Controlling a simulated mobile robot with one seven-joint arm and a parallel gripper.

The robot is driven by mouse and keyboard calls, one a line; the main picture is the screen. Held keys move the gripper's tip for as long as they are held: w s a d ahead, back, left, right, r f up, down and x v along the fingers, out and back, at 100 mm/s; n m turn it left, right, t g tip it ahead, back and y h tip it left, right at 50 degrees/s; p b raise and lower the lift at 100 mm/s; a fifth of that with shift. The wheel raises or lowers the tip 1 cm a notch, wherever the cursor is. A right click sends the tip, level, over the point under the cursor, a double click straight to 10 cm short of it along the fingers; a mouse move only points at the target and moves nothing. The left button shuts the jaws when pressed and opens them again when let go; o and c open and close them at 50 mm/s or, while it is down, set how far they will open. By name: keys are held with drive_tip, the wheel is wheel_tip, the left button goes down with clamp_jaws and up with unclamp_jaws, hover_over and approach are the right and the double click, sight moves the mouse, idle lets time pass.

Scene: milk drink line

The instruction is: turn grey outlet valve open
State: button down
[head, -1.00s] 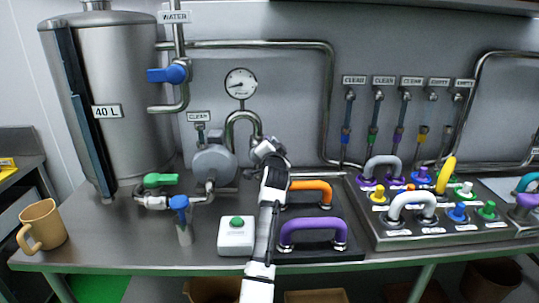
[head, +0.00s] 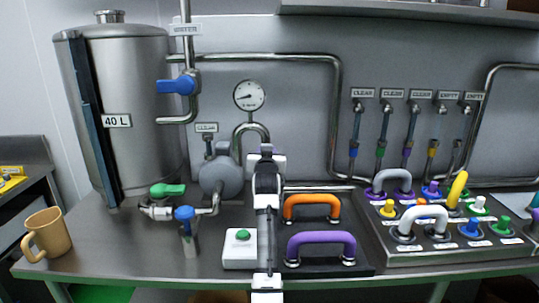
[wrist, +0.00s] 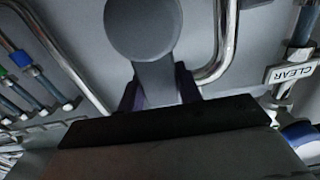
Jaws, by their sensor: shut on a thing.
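My gripper (head: 266,152) is at the pipework just right of the round grey pump (head: 221,178). In the wrist view, the gripper's dark purple fingers (wrist: 160,92) are shut on the flat grey lever of the outlet valve (wrist: 157,82), one finger on each side. The lever runs up to a round, darker grey end (wrist: 143,28). In the head view my gripper and arm hide most of this valve, so its exact angle cannot be told there.
A green-handled valve (head: 168,190) and a blue-handled valve (head: 184,213) sit left of my arm. The white green-button box (head: 239,250), orange handle (head: 312,201) and purple handle (head: 321,240) lie close by.

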drive_tip(key=shift+a+n, duration=0.2)
drive_tip(key=shift+n, duration=0.2)
drive_tip(key=c, duration=1)
unclamp_jaws()
drive_tip(key=shift+o, duration=0.2)
drive_tip(key=shift+s, duration=0.1)
drive_tip(key=s+b, duration=0.4)
drive_tip(key=s, duration=0.9)
drive_tip(key=shift+s, duration=0.35)
